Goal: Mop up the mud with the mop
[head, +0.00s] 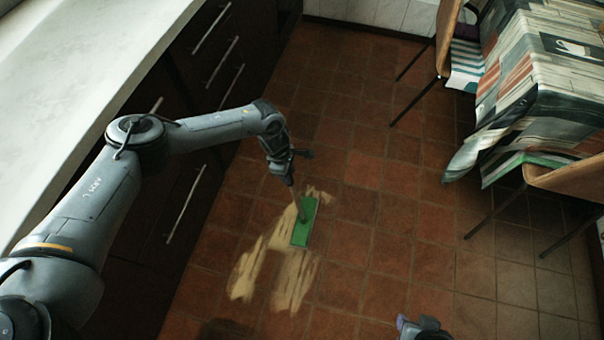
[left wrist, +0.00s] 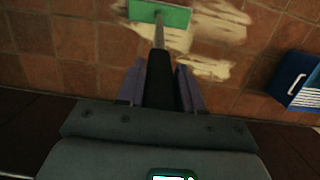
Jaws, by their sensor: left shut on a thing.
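The mop has a flat green head (head: 305,222) lying on the floor over pale tan mud (head: 295,280). The mud lies in streaks and patches to the left of and below the head, with a little above it. My left gripper (head: 289,180) is above the mop head, shut on the handle. In the left wrist view, the purple fingers of my left gripper (left wrist: 160,85) flank the dark handle of the mop (left wrist: 160,65), and mud (left wrist: 205,68) shows beyond. Part of my right gripper (head: 420,326) shows at the bottom edge; its jaws are unclear.
Dark cabinets with long handles (head: 185,205) and a pale counter (head: 75,70) line the left. A table with a patterned cloth (head: 545,85) and wooden chairs (head: 575,180) stand at the right. The tiled floor (head: 375,220) between is clear. A blue object (left wrist: 292,75) shows in the left wrist view.

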